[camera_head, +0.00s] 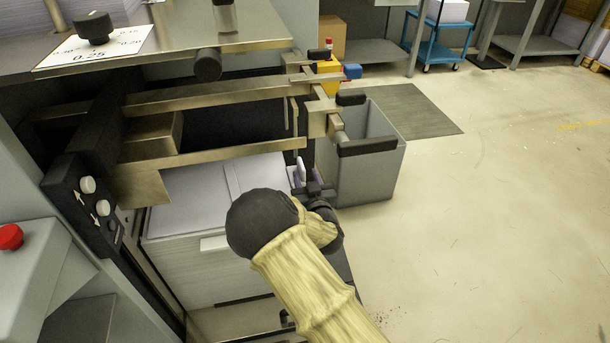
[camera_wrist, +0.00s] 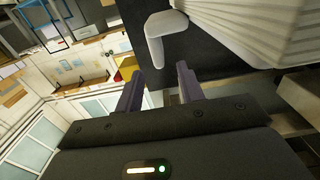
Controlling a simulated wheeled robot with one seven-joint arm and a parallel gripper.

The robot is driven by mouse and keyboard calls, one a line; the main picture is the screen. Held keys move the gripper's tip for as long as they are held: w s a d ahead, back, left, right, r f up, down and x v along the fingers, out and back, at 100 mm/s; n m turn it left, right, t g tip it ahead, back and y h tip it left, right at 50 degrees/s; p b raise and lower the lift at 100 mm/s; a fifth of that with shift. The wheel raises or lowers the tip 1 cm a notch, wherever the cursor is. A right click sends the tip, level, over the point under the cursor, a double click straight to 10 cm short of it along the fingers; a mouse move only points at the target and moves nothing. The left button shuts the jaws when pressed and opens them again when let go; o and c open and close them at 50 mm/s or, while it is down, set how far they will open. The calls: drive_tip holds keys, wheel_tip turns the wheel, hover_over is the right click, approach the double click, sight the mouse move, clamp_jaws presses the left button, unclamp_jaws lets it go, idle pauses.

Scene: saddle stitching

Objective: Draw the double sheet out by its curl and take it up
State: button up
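The paper pile (camera_head: 185,198) lies in the feeder bay under the metal bars; its layered edges show at upper right in the wrist view (camera_wrist: 255,28). A white curled sheet end (camera_wrist: 158,38) sticks out beside the pile, ahead of my fingertips; I take it as the double sheet's curl. My gripper (camera_wrist: 158,80) is open, its two dark fingers apart with nothing between them. The curl's lower tip is just beyond the finger gap, apart from both fingers as far as I can tell. In the head view my gripper (camera_head: 305,178) is at the pile's right edge, partly hidden by my wrist.
Metal bars (camera_head: 215,158) cross close above the pile. A grey bin (camera_head: 375,170) stands right beside my gripper, with black-padded arms above it. A control panel with knobs (camera_head: 85,205) is at left. A blue cart (camera_head: 440,40) stands far back. The floor at right is clear.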

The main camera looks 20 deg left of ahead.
drive_tip(key=shift+x, duration=0.9)
drive_tip(key=shift+c, duration=0.5)
clamp_jaws()
drive_tip(key=shift+d, duration=0.1)
